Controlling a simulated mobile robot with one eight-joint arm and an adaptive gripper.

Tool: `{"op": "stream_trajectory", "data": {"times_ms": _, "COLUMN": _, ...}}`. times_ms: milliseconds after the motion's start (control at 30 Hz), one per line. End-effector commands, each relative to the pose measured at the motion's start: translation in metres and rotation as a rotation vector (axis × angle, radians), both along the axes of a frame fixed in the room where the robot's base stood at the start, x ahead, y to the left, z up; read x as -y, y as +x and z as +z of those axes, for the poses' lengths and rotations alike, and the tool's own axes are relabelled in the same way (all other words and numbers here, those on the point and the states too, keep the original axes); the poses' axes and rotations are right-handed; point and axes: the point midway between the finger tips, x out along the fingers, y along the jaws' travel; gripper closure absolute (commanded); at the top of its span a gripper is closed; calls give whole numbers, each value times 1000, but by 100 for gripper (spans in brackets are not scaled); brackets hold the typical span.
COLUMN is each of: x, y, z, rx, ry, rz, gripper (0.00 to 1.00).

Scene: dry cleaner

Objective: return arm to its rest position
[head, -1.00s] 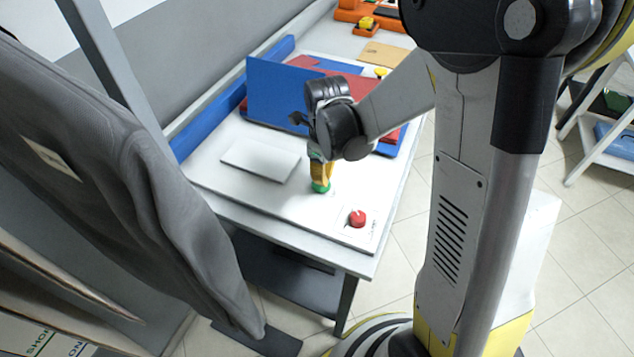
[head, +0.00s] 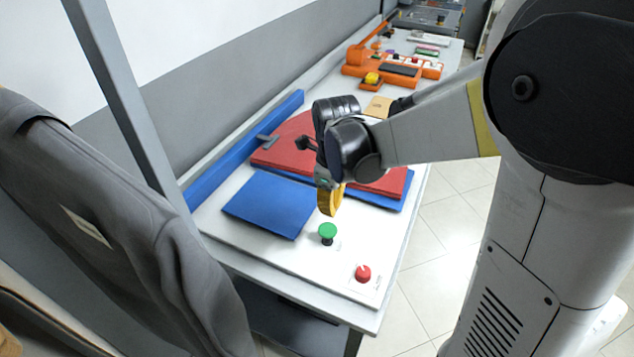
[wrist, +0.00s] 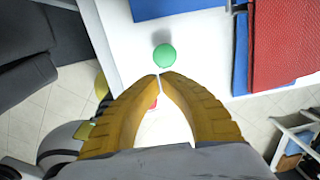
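My gripper (head: 329,203) hangs in the air above the white work table, just above and behind the green button in the head view. Its yellow fingers (wrist: 160,80) meet at the tips in the wrist view, and nothing shows between them. The green button (head: 327,232) stands up from the white table top, apart from the fingers; it also shows in the wrist view (wrist: 164,57). My arm reaches in from the right, bent at the elbow.
A blue panel (head: 268,203) and a red cloth (head: 285,141) lie flat on the table. Grey garments (head: 95,215) hang at left. Orange equipment (head: 355,71) stands farther back. Open floor lies right.

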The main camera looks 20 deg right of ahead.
Motion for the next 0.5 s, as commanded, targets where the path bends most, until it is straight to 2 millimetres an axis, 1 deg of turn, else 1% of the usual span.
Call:
{"op": "stream_trajectory", "data": {"times_ms": 167, "x": 0, "y": -1, "z": 1, "rx": 4, "ry": -1, "rz": 14, "gripper": 100}}
{"op": "stream_trajectory", "data": {"times_ms": 267, "x": -2, "y": -7, "z": 8, "rx": 26, "ry": -8, "rz": 117, "gripper": 100}}
{"op": "stream_trajectory", "data": {"times_ms": 367, "x": -4, "y": -20, "z": 20, "rx": 79, "ry": -35, "rz": 351, "gripper": 100}}
{"op": "stream_trajectory", "data": {"times_ms": 467, "x": -8, "y": -40, "z": 35, "rx": 148, "ry": -95, "rz": 681, "gripper": 100}}
{"op": "stream_trajectory", "data": {"times_ms": 500, "x": -9, "y": -48, "z": 40, "rx": 176, "ry": -129, "rz": 823, "gripper": 100}}
